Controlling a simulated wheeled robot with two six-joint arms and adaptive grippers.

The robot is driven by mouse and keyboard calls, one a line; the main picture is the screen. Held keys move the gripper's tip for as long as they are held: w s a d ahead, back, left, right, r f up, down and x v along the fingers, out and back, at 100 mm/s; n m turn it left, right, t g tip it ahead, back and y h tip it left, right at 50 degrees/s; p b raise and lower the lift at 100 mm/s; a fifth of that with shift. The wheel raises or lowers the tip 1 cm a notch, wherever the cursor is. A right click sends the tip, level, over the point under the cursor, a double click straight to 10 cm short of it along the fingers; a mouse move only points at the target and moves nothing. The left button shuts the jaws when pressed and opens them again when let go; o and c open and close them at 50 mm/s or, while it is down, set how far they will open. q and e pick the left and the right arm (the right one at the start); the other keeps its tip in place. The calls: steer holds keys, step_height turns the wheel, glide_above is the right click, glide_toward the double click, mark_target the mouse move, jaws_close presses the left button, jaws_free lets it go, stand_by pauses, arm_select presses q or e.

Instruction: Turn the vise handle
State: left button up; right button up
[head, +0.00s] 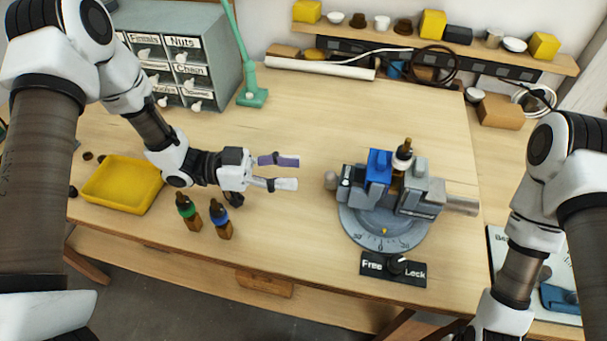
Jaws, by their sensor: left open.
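A grey and blue vise (414,195) stands on a round grey base with a marked dial (385,232) at the right of the table. A small dark bottle with a white collar (402,157) is upright at its jaws. A rounded knob (331,180) sticks out on the vise's left, and a grey cylinder (461,205) on its right; I cannot tell which is the handle. A black Free/Lock plate with a knob (396,265) lies in front. My left gripper (287,172) is open and empty, left of the vise, apart from it, fingers pointing at it. My right gripper is out of frame.
Labelled drawers (215,45) and a green stand (252,97) are at the back left. The table's middle back is clear.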

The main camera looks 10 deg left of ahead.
mark_target(330, 173)
arm_select(q)
steer(key=d+p, duration=0.1)
steer(key=d, duration=0.4)
steer(key=d+r+p, duration=0.1)
steer(key=d, duration=0.2)
steer(key=shift+r+p, duration=0.1)
steer(key=shift+p, duration=0.2)
steer(key=shift+w+d+f, duration=0.2)
steer(key=shift+w, duration=0.05)
steer(key=shift+w+a+f, duration=0.1)
steer(key=shift+w, duration=0.05)
steer(key=shift+c, duration=0.7)
steer(key=shift+s, duration=0.25)
steer(key=c, duration=0.5)
jaws_close()
